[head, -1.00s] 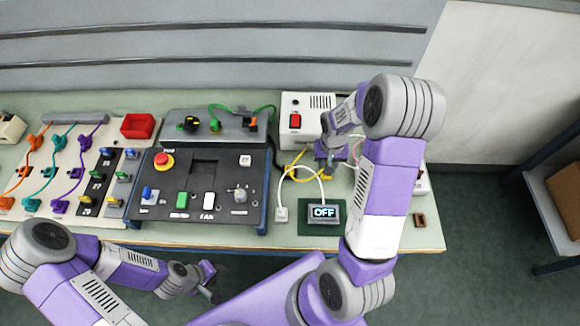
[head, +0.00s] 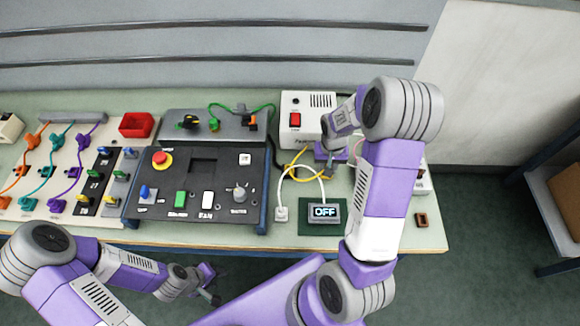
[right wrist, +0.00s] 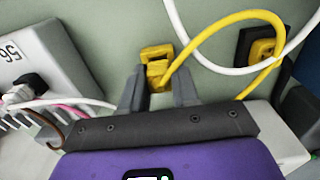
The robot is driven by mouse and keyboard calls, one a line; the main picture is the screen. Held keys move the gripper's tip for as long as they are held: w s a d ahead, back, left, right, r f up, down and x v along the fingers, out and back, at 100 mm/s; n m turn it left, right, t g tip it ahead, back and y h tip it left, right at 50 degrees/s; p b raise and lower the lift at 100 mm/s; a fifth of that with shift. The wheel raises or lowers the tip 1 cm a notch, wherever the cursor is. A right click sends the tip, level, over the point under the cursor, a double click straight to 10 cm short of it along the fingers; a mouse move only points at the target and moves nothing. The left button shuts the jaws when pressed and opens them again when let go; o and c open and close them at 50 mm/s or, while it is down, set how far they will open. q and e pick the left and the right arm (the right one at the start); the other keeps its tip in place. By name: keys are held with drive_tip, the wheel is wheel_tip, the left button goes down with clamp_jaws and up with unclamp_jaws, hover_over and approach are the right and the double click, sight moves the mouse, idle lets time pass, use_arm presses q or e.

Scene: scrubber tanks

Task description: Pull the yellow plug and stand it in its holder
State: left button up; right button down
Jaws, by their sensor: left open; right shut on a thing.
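The yellow plug (right wrist: 157,74) is between the fingertips of my right gripper (right wrist: 158,88) in the right wrist view, with its yellow cord looping away to the right. Just beyond it is a yellow square piece (right wrist: 156,52); I cannot tell whether the plug is joined to it. In the head view my right gripper (head: 328,160) is low over the bench beside the white box, and its arm hides the plug. A black block with a yellow part (right wrist: 258,46) lies to the right; I cannot tell if it is the holder. My left gripper (head: 210,286) is open and empty, off the bench's front edge.
A white box with a red switch (head: 307,118) stands behind my right gripper. White cords cross nearby. A grey strip (right wrist: 40,62) with a black plug is at left in the wrist view.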

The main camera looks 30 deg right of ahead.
drive_tip(key=shift+s+a+f, duration=0.15)
drive_tip(key=shift+s+f, duration=0.05)
drive_tip(key=shift+f, duration=0.15)
